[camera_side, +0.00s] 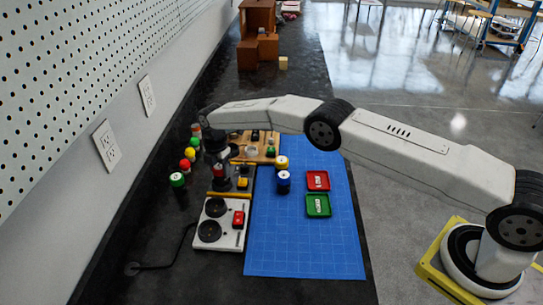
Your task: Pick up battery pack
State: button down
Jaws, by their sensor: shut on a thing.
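My gripper (217,172) points down at the left of the blue mat, above the dark board behind the white panel. It is shut on a small red thing (219,170), mostly hidden by the dark fingers. I cannot tell for sure that this is the battery pack, or whether it is clear of the surface. A yellow block (242,183) sits just right of the gripper.
A white panel (228,237) with two black discs and a red part lies in front. Several coloured-cap cylinders line the left.

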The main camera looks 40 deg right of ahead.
notch_tip(320, 180, up, 3)
jog(key=shift+f, duration=0.2)
jog(key=shift+s+d+r, duration=0.15)
jog(key=shift+s+r, duration=0.85)
jog(key=shift+r, duration=0.15)
jog(key=s+d+r, duration=0.2)
jog(key=s+r, duration=0.5)
jog(key=s, duration=0.4)
jog(key=shift+s+r, duration=0.15)
jog(key=shift+s, duration=0.25)
